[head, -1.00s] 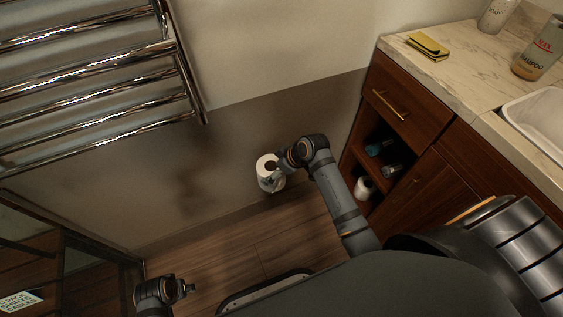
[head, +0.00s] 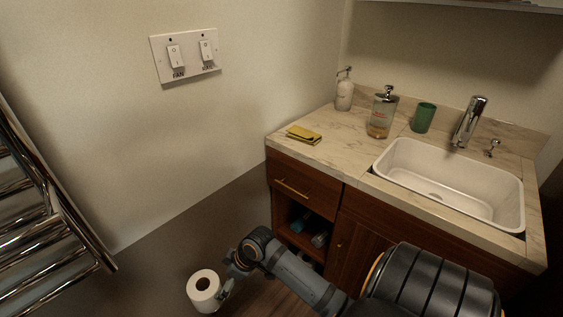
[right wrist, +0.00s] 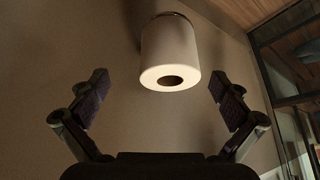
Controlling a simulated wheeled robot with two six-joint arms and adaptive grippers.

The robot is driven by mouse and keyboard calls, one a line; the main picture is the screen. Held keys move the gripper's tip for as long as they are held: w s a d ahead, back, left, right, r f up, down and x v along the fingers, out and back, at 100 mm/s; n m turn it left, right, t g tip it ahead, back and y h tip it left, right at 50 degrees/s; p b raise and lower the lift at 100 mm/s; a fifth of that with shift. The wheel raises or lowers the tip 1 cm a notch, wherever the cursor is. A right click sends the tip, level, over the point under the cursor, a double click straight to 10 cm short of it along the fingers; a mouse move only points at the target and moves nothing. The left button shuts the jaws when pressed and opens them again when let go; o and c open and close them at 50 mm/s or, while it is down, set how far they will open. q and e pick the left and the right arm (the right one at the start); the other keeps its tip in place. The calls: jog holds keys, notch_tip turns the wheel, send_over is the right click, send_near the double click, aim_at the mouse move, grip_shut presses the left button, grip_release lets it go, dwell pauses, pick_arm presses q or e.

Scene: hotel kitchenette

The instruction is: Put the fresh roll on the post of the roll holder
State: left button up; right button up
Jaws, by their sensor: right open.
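The white paper roll (head: 204,291) is near the bottom of the head view, close to the wall, upright with its core hole facing up. In the right wrist view the roll (right wrist: 170,45) shows with its open end toward me and a thin chrome edge at its far end, seemingly the roll holder. The post itself cannot be made out. My right gripper (right wrist: 157,85) is open, its fingers spread on either side of the roll and apart from it. The right gripper (head: 226,286) is just right of the roll in the head view. My left gripper is out of view.
A wooden cabinet (head: 310,190) with an open cubby holding bottles stands to the right, under a counter with a sink (head: 455,180), soap bottles and a green cup (head: 423,117). A chrome towel rail (head: 45,215) is at the left. A switch plate (head: 185,55) is on the wall.

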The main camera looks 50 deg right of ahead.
jog(key=s+d+f+m+g+h, duration=0.1)
jog(key=s+d+f+m+h, duration=0.1)
jog(key=s+f, duration=0.8)
jog(key=s+d+f+m+g+h, duration=0.2)
jog(key=s+d+f+m, duration=0.2)
jog(key=s+f, duration=0.7)
notch_tip(320, 180, down, 8)
jog(key=shift+d+r, duration=0.15)
jog(key=shift+r, duration=0.05)
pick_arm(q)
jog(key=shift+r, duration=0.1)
pick_arm(e)
jog(key=shift+s+r, duration=0.1)
pick_arm(q)
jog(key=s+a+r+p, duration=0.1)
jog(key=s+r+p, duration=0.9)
jog(key=p, duration=1.1)
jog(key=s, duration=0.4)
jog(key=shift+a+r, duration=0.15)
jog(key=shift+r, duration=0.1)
pick_arm(e)
jog(key=s+d+r, duration=0.1)
jog(key=s+r, duration=0.9)
jog(key=s, duration=0.4)
jog(key=shift+d+r+g, duration=0.15)
jog(key=shift+r+g, duration=0.1)
jog(key=shift+g, duration=0.15)
